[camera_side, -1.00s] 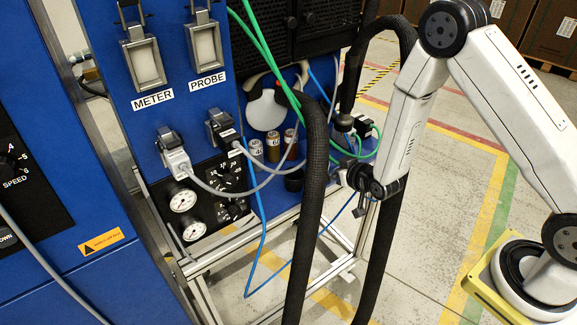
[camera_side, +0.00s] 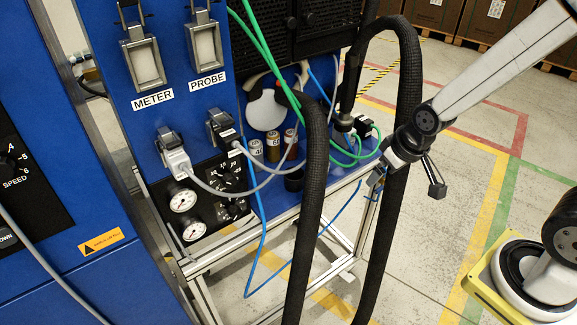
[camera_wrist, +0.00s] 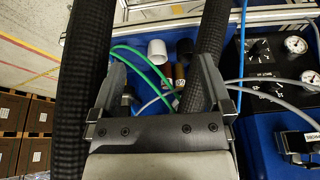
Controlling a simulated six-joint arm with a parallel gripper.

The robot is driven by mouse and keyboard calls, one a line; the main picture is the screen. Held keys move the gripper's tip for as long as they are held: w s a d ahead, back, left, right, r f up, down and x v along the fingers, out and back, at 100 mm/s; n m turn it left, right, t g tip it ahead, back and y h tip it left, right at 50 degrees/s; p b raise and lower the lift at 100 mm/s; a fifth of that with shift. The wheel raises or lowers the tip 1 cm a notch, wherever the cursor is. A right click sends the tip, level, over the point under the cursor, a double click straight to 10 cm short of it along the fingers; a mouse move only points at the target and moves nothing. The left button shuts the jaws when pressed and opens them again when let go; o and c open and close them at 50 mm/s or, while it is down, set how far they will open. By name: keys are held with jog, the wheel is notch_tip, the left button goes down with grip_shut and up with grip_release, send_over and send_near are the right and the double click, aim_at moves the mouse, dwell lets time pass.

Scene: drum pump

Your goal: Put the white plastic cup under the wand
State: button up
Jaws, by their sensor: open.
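The white plastic cup (camera_wrist: 156,50) stands on the blue shelf in the wrist view, between my finger lines but beyond them. I cannot see it in the side view, where the thick black hose probably covers it. My gripper (camera_wrist: 163,62) is open and empty, its two fingers spread wide in the wrist view. In the side view my gripper (camera_side: 375,182) is at the shelf's right front edge, partly against the right black hose.
A black cup (camera_wrist: 185,47) stands right beside the white cup. Small cans (camera_side: 273,148) stand behind it. Two thick black hoses (camera_side: 313,200) hang in front of the shelf. Green hoses (camera_wrist: 140,60) and thin blue and grey cables cross the area.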

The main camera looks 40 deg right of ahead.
jog(key=shift+s+r+g, duration=0.3)
jog(key=shift+s+r, duration=0.05)
jog(key=shift+s, duration=0.5)
jog(key=shift+s+r+g, duration=0.3)
jog(key=shift+s, duration=0.5)
jog(key=w+d+f+n+t, duration=0.1)
jog(key=w+d+f+t, duration=0.2)
jog(key=w, duration=0.5)
jog(key=w+d+f+n+t, duration=0.1)
jog(key=w+d+f+t, duration=0.1)
jog(key=w+f, duration=0.35)
jog(key=shift+w+d+f+n+t+y, duration=0.15)
jog(key=shift+w+f+n+t+y, duration=0.3)
jog(key=shift+w+f+t+y, duration=0.85)
jog(key=shift+w+d+f+n+t+y, duration=0.2)
jog(key=shift+w+f+n+t+y, duration=0.35)
jog(key=shift+f, duration=1.2)
jog(key=shift+w+d+f+n+t+y, duration=0.15)
jog(key=shift+w+f+n+t+y, duration=0.15)
jog(key=shift+w+f+t+y, duration=1.05)
jog(key=shift+s+f+g+h, duration=0.1)
jog(key=shift+f+g+h, duration=0.1)
jog(key=shift+g+h, duration=0.1)
jog(key=shift+x, duration=1.2)
